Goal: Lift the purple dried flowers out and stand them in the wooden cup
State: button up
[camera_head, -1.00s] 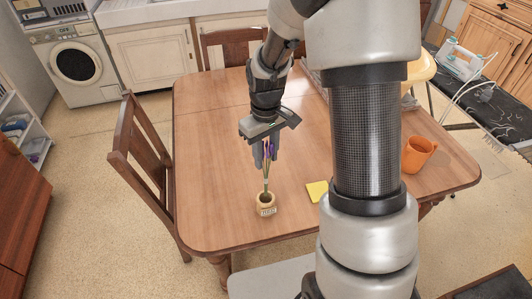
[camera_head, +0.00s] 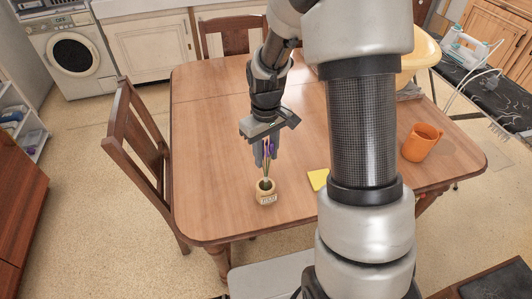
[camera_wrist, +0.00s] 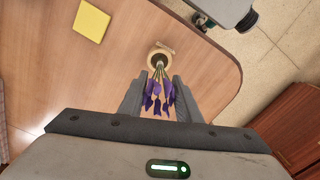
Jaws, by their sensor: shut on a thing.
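The purple dried flowers (camera_head: 267,151) hang below my gripper (camera_head: 264,160), with the green stems pointing down. In the wrist view the purple heads (camera_wrist: 160,96) lie between the two fingers of my gripper (camera_wrist: 159,90), which is shut on the bunch. The small pale wooden-looking cup (camera_head: 266,197) with a label on its front stands upright on the table below the gripper. The cup also shows in the wrist view (camera_wrist: 159,58). The stems run down to its dark opening; how deep their ends reach is hidden.
A yellow note (camera_head: 318,179) lies on the table (camera_head: 210,130) right of the cup, partly behind my arm. An orange mug (camera_head: 419,144) stands at the table's right side. A wooden chair (camera_head: 140,150) is at the left edge. The table left of the cup is clear.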

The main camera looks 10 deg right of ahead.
jog(key=o, duration=1.2)
notch_tip(320, 180, up, 18)
jog(key=shift+f+p, duration=0.25)
jog(key=shift+p, duration=0.25)
